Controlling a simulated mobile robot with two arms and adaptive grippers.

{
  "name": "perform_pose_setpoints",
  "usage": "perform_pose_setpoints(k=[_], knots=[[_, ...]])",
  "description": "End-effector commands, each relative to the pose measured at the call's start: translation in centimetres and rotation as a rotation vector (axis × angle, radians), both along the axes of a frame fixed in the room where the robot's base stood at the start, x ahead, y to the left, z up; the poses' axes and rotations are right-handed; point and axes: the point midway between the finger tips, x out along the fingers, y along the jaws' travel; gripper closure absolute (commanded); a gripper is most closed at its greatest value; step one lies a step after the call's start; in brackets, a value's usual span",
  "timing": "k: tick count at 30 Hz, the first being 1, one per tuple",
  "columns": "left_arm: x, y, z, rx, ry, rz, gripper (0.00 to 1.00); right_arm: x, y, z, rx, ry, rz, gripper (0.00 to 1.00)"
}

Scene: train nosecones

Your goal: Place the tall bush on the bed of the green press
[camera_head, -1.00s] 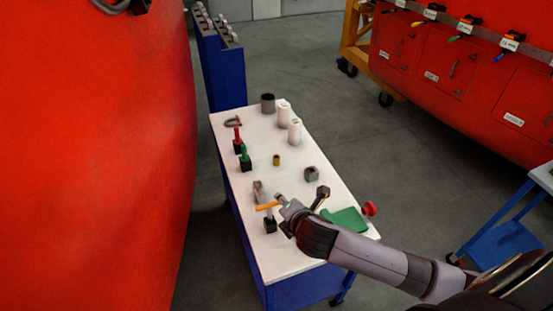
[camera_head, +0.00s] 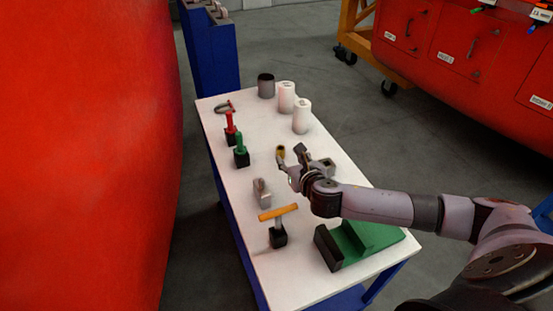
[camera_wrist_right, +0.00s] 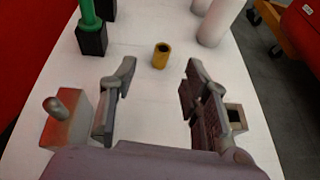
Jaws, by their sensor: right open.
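A small brass-yellow hollow cylinder, which looks like the bush (camera_head: 280,150), stands upright on the white table. It also shows in the right wrist view (camera_wrist_right: 161,56), just beyond the gap between my fingers. My right gripper (camera_head: 290,163) is open and empty, close to the bush on its near side. In the wrist view the right gripper (camera_wrist_right: 160,80) has one finger on each side of the bush's line, apart from it. The green press (camera_head: 365,238), with a dark end plate, lies at the table's near right; its bed looks empty. My left gripper is not in view.
A grey block with a square hole (camera_wrist_right: 236,117) is right beside my right finger. A grey block with a knob (camera_head: 261,193) is to the left. Red-handled (camera_head: 231,128), green-handled (camera_head: 240,150) and orange-handled (camera_head: 278,213) tools stand on the left side. White cylinders (camera_head: 301,117) stand behind.

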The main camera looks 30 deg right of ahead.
Motion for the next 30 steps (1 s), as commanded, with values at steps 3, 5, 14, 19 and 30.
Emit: perform_pose_setpoints(k=[3,5,14,19,30], knots=[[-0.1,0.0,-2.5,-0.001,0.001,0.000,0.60,0.1,-0.2,-2.3,-0.019,-0.003,0.008,0.57],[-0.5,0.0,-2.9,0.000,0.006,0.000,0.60,0.2,-0.3,-2.7,-0.023,-0.004,0.009,0.57],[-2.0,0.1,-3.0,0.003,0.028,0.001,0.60,3.0,-0.8,-3.9,-0.027,-0.004,0.008,0.57],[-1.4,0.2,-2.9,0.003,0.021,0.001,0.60,5.3,-1.1,-5.0,-0.025,-0.003,0.008,0.57],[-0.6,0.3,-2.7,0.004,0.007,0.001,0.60,7.8,-1.6,-6.1,-0.027,-0.003,0.008,0.57]])
